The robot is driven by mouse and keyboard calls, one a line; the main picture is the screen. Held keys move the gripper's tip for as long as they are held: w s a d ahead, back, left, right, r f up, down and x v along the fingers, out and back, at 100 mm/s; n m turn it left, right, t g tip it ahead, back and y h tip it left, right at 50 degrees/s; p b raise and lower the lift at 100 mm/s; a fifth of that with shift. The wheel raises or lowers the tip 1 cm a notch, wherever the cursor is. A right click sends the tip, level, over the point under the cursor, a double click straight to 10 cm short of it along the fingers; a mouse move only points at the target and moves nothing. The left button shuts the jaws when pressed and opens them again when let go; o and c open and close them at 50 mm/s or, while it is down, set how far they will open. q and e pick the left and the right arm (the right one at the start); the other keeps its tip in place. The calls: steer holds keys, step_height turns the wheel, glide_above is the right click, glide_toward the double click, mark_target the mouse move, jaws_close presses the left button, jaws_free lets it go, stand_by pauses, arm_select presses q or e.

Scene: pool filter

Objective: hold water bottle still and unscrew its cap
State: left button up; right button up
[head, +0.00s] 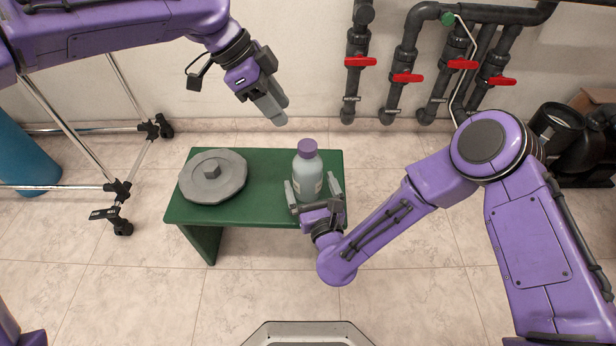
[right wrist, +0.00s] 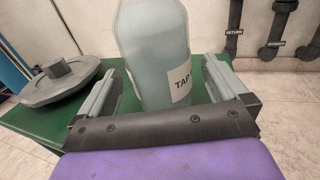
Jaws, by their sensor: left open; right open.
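The water bottle (head: 307,174) is pale blue-grey with a white label and stands upright on a green table. Its purple cap (head: 307,147) is on top. My right gripper (head: 314,187) is open, with one finger on each side of the bottle's body. In the right wrist view the bottle (right wrist: 150,60) stands between the open fingers (right wrist: 165,92), with gaps visible on both sides; its cap is out of frame there. My left gripper (head: 277,108) is open and empty, above and behind the bottle, up and left of the cap in the head view.
A grey round lid with a square knob (head: 213,190) lies on the left of the green table (head: 262,202). Dark pipes with red valve handles (head: 408,77) line the wall behind. A wheeled metal rack (head: 124,187) stands at the left. The floor in front is clear.

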steer(key=x, duration=0.4)
steer(key=shift+w+a, duration=0.15)
steer(key=shift+w, duration=0.2)
steer(key=c, duration=1.1)
